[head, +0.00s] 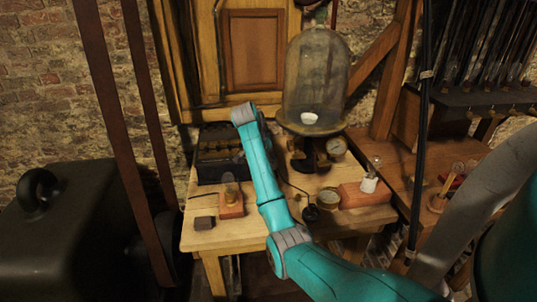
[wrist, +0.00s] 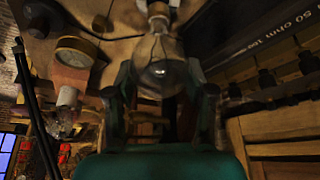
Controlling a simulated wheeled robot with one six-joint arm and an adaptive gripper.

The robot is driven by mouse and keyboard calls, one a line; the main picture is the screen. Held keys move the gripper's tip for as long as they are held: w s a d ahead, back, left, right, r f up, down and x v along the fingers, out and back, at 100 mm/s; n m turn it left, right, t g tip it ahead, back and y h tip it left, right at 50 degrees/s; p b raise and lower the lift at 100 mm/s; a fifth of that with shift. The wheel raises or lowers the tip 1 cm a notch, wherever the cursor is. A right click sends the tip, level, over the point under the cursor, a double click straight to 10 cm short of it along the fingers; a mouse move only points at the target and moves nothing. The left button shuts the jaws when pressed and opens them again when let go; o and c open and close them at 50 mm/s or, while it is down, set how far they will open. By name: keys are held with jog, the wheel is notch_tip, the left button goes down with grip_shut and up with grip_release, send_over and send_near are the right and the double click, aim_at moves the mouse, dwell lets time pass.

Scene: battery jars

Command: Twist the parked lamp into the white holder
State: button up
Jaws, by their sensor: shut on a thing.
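My gripper (wrist: 160,78) shows in the wrist view with a teal finger on each side of a clear glass lamp (wrist: 158,68), shut on it. The lamp's cap end points away from the camera, towards the top of the view; I cannot tell whether it touches a socket. In the head view my arm hides the gripper and the lamp. The white holder (head: 368,185) stands on a reddish wooden block at the table's right side, with a small glass shape above it. It also shows at left in the wrist view (wrist: 67,97). A wooden block with a metal socket (head: 232,204) stands at the front left.
A black resistance box (head: 218,165) stands at the back left of the table (head: 245,235). A glass bell jar (head: 316,75) stands at the back. A brass gauge (head: 327,198) and a black knob (head: 310,213) lie between block and holder. A small dark block (head: 204,223) lies front left.

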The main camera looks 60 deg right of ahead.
jog(key=shift+f, duration=0.35)
jog(key=shift+f, duration=1.2)
dwell(1.2)
jog(key=o, duration=1.2)
jog(key=shift+o, duration=0.2)
